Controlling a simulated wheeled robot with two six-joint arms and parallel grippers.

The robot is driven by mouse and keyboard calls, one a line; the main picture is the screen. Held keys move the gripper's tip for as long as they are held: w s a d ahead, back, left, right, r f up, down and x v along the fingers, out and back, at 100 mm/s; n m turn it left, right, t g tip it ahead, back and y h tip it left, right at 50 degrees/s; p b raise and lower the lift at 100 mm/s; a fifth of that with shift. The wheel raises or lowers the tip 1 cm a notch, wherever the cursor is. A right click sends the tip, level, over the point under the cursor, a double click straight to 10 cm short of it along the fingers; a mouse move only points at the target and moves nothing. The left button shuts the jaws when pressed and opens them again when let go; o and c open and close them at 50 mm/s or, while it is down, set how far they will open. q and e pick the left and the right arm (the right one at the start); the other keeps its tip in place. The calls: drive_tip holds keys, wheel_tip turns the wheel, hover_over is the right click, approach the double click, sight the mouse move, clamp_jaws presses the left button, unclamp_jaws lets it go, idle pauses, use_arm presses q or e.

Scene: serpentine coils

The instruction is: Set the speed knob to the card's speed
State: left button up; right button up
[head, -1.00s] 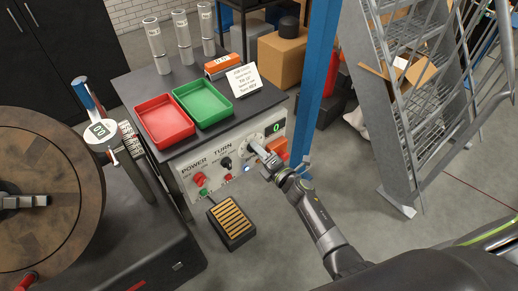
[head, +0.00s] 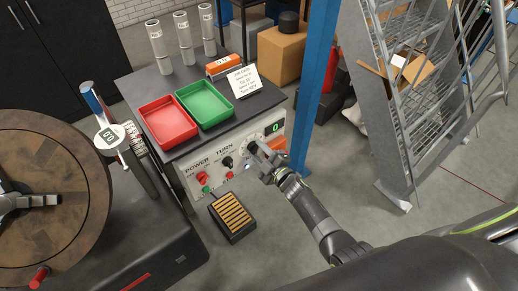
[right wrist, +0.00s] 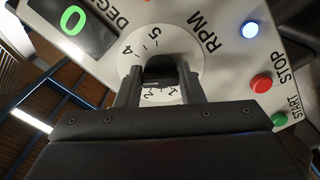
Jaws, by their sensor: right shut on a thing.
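The speed knob (right wrist: 160,72) is a dark knob on a white RPM dial (right wrist: 180,45) on the front panel. In the right wrist view my right gripper (right wrist: 160,85) has a finger on each side of it and is shut on it. Marks 4 and 5 show above the knob, 1 and 2 below; the knob's pointer cannot be made out. In the head view my right gripper (head: 259,150) is at the dial, hiding much of it. The white card (head: 244,81) stands on the bench top; its small writing is hard to read.
A green display (right wrist: 72,20) reads 0. A blue lit button (right wrist: 250,30), red STOP button (right wrist: 261,83) and green START button (right wrist: 279,119) are near the dial. Red (head: 168,125) and green (head: 204,104) trays lie on the bench. A foot pedal (head: 233,215) is on the floor.

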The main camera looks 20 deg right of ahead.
drive_tip(key=shift+a+f+m+p, duration=0.1)
drive_tip(key=shift+m+p, duration=1)
drive_tip(key=shift+m, duration=2.6)
drive_tip(key=o, duration=1)
drive_tip(key=v, duration=1.7)
drive_tip(key=shift+s, duration=0.25)
